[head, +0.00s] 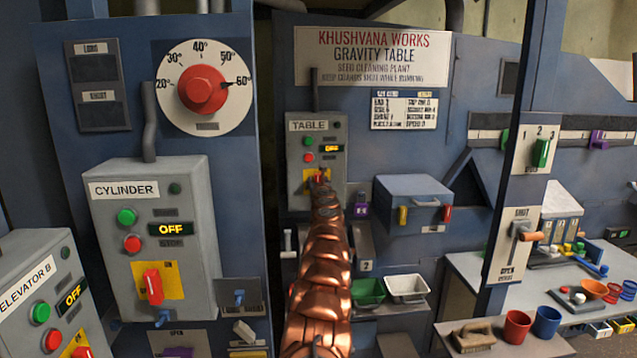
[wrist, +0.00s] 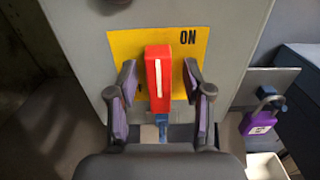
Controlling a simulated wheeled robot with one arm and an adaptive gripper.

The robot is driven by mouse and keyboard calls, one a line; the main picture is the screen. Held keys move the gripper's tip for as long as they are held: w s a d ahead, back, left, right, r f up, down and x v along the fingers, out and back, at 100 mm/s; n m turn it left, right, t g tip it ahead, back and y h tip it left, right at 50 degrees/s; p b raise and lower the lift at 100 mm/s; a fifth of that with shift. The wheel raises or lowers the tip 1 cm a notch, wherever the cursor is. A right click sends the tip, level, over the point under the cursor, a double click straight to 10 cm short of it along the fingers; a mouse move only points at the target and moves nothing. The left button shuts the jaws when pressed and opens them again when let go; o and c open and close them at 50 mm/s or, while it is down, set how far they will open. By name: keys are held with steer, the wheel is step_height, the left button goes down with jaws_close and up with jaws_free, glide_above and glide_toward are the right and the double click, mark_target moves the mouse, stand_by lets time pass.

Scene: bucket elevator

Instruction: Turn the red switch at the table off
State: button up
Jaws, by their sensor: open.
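The grey TABLE control box (head: 330,130) is on the blue panel at the end of my arm in the head view. Its small display reads OFF. In the wrist view the red switch (wrist: 158,72) is a block with a white line, upright on a yellow plate (wrist: 205,45) marked ON at the upper right. My gripper (wrist: 160,82) is open, with one finger on each side of the switch. A gap shows on both sides near the fingertips. In the head view my arm hides most of the switch and plate.
A purple padlock (wrist: 258,122) hangs right of the box. The CYLINDER box (head: 185,215) and ELEVATOR B box (head: 35,290) stand to the left. A blue-grey box (head: 412,195) and green and white bins (head: 407,288) are at the right.

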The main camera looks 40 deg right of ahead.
steer(key=shift+c, duration=0.4)
jaws_close()
steer(key=shift+f+n, duration=0.1)
steer(key=shift+n, duration=0.3)
steer(key=n+b, duration=0.1)
steer(key=n, duration=0.1)
steer(key=shift+w+a+f+n, duration=0.1)
steer(key=shift+n, duration=0.3)
steer(key=shift+w+a+f+n+b, duration=0.15)
steer(key=shift+n+b, duration=0.55)
steer(key=shift+n, duration=1.65)
steer(key=shift+a+f+n+b, duration=0.15)
steer(key=shift+n+b, duration=0.6)
steer(key=shift+n, duration=1.55)
steer(key=shift+w+f+n+b, duration=0.2)
steer(key=shift+n+b, duration=0.5)
steer(key=shift+n, duration=1.65)
steer(key=shift+s+n, duration=0.15)
steer(key=shift+n, duration=0.15)
